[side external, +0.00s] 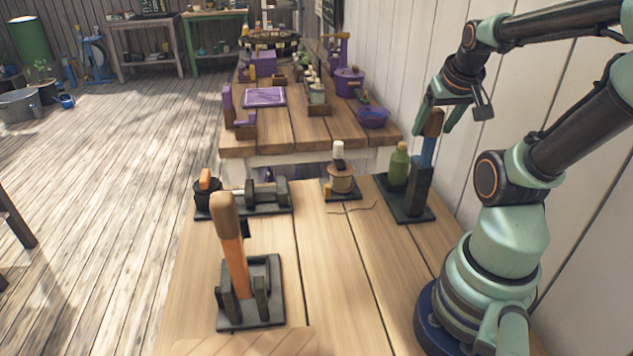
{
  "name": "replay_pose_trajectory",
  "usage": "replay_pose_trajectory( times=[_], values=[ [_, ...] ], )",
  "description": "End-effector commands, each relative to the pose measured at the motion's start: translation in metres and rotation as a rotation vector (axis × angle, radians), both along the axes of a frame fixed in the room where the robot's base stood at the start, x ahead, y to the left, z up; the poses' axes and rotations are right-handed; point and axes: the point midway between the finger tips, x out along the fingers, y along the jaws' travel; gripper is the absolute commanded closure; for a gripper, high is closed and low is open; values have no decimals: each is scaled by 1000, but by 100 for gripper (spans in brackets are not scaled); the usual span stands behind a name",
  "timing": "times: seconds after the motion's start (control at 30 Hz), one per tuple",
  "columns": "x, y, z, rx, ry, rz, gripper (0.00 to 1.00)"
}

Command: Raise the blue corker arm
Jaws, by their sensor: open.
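The blue corker arm (428,152) has a brown wooden grip (433,123) and stands nearly upright in a dark post on its black base (410,208). A green bottle (399,163) stands on the same base, just left of the arm. My gripper (438,118) is open and points down at the top of the wooden grip. Its fingers appear to be on either side of the grip; I cannot tell if they touch it.
An orange lever (235,262) with a wooden grip stands upright on a black base at front left. A black clamp-like device (265,200) and a spool stand (340,180) sit behind it. The white wall is close on the right. The table's middle is mostly clear.

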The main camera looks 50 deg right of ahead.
Motion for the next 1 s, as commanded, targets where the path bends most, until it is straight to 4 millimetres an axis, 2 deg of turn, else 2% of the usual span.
replay_pose_trajectory(
  times=[0.27, 1.0],
  values=[
    [-1, 2, 6, -2, -2, 0, 28],
    [-21, 25, 65, -3, -3, 0, 28]
  ],
)
